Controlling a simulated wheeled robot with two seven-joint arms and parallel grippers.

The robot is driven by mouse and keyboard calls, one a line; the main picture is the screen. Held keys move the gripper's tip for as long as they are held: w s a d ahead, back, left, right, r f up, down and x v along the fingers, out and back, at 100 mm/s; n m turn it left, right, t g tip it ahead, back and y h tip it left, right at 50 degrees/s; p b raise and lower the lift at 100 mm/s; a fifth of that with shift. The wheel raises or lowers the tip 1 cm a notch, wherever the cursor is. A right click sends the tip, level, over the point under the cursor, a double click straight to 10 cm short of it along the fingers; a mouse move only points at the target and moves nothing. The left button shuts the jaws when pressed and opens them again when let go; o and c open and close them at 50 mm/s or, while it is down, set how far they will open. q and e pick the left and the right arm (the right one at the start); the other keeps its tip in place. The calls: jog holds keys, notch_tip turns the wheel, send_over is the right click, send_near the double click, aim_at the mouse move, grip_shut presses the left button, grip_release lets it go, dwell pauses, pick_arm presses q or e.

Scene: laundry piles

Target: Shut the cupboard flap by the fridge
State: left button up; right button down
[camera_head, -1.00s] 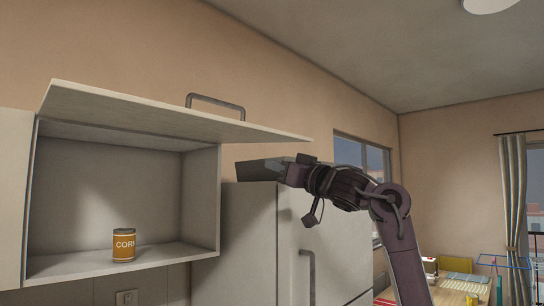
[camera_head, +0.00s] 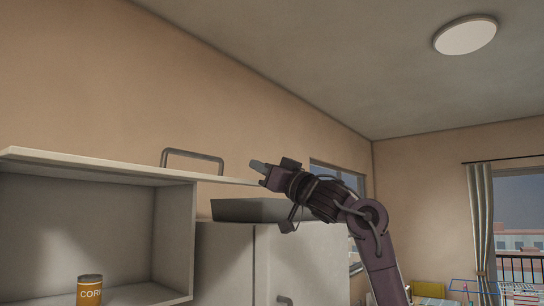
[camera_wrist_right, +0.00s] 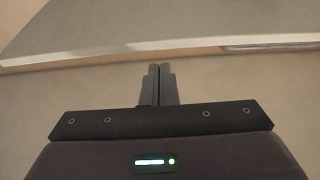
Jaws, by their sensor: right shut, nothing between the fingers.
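The cupboard flap (camera_head: 110,170) is raised and sticks out roughly level from the top of the open cupboard (camera_head: 175,240), left of the fridge (camera_head: 300,262). Its grey bar handle (camera_head: 192,154) stands up from it. My right gripper (camera_head: 257,165) is shut and empty at the flap's right end, its fingertips slightly above the edge in the picture. I cannot tell whether they touch. In the right wrist view the shut fingers (camera_wrist_right: 160,72) point toward a pale panel with a light edge, apparently the flap (camera_wrist_right: 180,25). My left gripper is not in view.
An orange can (camera_head: 90,290) stands inside the cupboard. A dark open-looking box (camera_head: 255,210) lies on the fridge, below my right gripper. A window, curtain (camera_head: 481,220) and drying rack are farther right. The space above the flap is clear.

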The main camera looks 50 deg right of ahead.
jog(key=shift+d+f, duration=0.2)
jog(key=shift+f, duration=1)
jog(key=shift+a, duration=0.15)
jog(key=shift+f, duration=0.15)
